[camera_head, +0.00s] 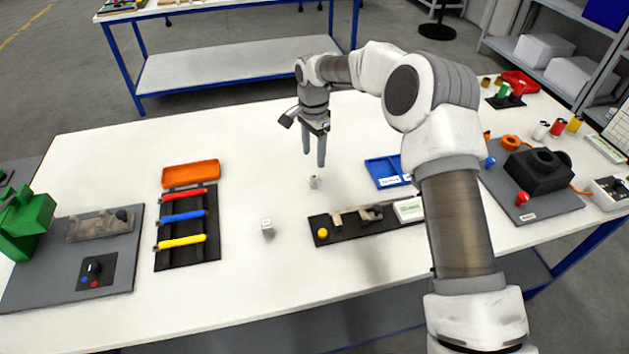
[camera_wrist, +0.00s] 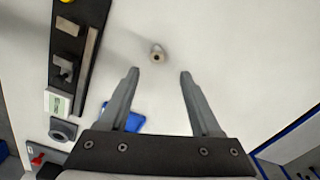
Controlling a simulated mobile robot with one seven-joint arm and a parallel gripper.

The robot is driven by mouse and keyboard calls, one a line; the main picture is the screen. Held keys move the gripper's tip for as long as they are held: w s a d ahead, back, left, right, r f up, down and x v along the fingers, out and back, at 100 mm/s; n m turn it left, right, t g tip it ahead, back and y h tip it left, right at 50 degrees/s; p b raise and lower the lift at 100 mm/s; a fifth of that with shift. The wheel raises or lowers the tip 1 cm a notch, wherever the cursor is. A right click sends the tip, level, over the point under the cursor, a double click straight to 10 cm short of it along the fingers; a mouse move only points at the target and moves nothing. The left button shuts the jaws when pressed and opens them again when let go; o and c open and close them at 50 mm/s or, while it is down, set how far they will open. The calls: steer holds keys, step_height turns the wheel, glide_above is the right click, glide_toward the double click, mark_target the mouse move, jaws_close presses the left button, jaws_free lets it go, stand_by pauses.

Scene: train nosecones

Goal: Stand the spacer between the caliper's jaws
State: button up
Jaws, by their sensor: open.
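The spacer, a small pale ring-like cylinder with a dark hole in its top, stands on the white table (camera_head: 313,182); it also shows in the wrist view (camera_wrist: 157,54). My gripper (camera_head: 314,158) is open and empty, fingers pointing down, just above and behind the spacer. In the wrist view the spacer lies just beyond and between the fingertips (camera_wrist: 159,74), touching neither. The caliper (camera_head: 358,216) is a metal piece on a black base, in front and to the right of the spacer. The gap between its jaws is too small to make out clearly.
The black base carries a yellow knob (camera_head: 323,233) and a white display (camera_head: 408,210). A small pale block (camera_head: 267,228) stands left of it. A blue tray (camera_head: 385,171) lies right of the spacer. A rack of coloured tools (camera_head: 188,258) and an orange tray (camera_head: 190,174) are further left.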

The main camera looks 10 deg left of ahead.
mark_target(315, 176)
step_height(315, 176, down, 3)
steer(key=shift+s+d+f+p, duration=0.15)
steer(key=shift+f+p, duration=0.1)
steer(key=shift+f, duration=1.1)
steer(key=shift+s+f+p, duration=0.1)
steer(key=shift+f+p, duration=0.15)
steer(key=shift+f, duration=1.05)
jaws_close()
